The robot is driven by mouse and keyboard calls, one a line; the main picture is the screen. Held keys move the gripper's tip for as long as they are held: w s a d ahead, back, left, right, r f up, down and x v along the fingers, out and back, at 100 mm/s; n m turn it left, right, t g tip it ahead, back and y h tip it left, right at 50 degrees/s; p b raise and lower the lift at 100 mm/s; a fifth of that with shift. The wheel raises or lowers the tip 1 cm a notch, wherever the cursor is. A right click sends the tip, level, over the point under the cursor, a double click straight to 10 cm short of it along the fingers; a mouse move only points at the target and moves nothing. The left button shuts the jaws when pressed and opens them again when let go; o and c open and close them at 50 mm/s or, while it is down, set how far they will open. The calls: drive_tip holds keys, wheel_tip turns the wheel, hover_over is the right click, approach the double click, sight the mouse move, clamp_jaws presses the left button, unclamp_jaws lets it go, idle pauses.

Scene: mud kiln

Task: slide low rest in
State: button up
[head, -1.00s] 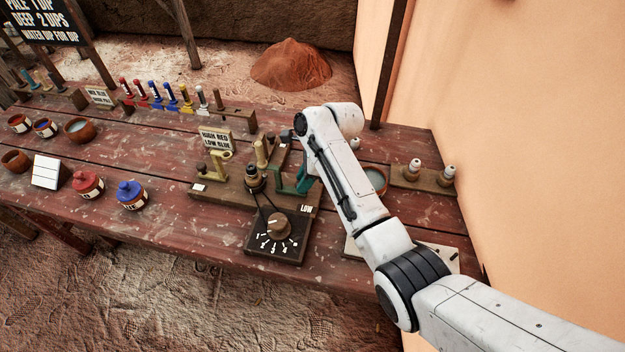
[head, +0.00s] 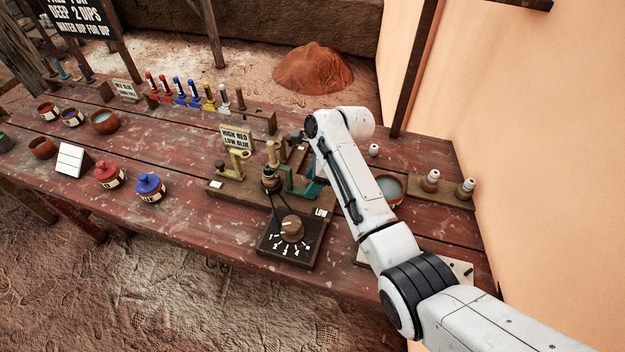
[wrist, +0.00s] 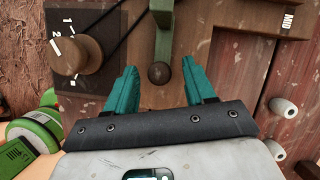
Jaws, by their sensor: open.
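A green rest (head: 294,184) stands on a wooden block by the LOW label (head: 321,212) in the head view, partly hidden by my arm. A second, yellowish rest (head: 236,163) stands to its left. My gripper (wrist: 160,85) is open, its teal fingers spread on either side of a dark round knob (wrist: 159,74) below an olive post (wrist: 162,12) in the wrist view. The fingers do not visibly touch the knob. I cannot tell whether the knob belongs to the green rest. In the head view my gripper (head: 314,188) is mostly hidden at the rest.
A numbered dial (head: 291,229) sits in front of the rests; it also shows in the wrist view (wrist: 78,55). A HIGH RED LOW BLUE sign (head: 237,137) stands behind. Lidded pots (head: 149,187) are left.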

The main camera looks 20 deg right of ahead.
drive_tip(key=v, duration=1)
drive_tip(key=shift+d+r, duration=0.15)
drive_tip(key=shift+r, duration=0.25)
